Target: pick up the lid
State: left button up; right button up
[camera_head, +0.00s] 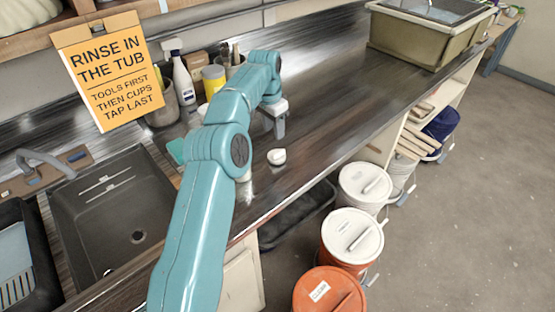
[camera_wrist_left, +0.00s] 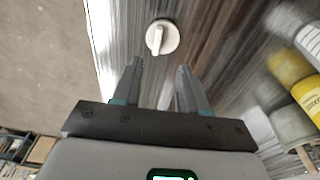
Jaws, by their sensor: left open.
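A small white round lid (camera_head: 276,157) lies on the dark counter near its front edge. In the left wrist view the lid (camera_wrist_left: 168,37) shows a raised bar handle and lies beyond my fingertips, roughly in line with the gap between them. My left gripper (camera_head: 280,126) is over the counter, just behind the lid in the head view. In the wrist view its two fingers (camera_wrist_left: 160,72) are apart with nothing between them. My right gripper is not in view.
The counter (camera_head: 330,80) is clear to the right, up to an olive tub (camera_head: 420,40). A spray bottle (camera_head: 180,75) and a yellow-labelled can (camera_head: 213,78) stand at the back. The sink (camera_head: 115,220) is left. Lidded buckets (camera_head: 350,238) stand on the floor in front.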

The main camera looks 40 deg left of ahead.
pick_arm(q)
send_over(278, 152)
jog(key=s, duration=0.1)
jog(key=f, duration=0.5)
jog(key=shift+s, duration=0.2)
jog(key=shift+w+f, duration=0.2)
jog(key=shift+f, duration=0.05)
jog(key=f+p, duration=0.1)
jog(key=f, duration=0.3)
jog(key=shift+w+f+p, duration=0.1)
jog(key=shift+w+p, duration=0.25)
jog(key=shift+w, duration=0.05)
jog(key=shift+w+f, duration=0.1)
jog(key=shift+f, duration=0.1)
jog(key=shift+d+r, duration=0.15)
jog(key=shift+d, duration=0.05)
jog(key=shift+c, duration=0.9)
jog(key=c, duration=0.5)
jog(key=shift+a, duration=0.1)
grip_shut()
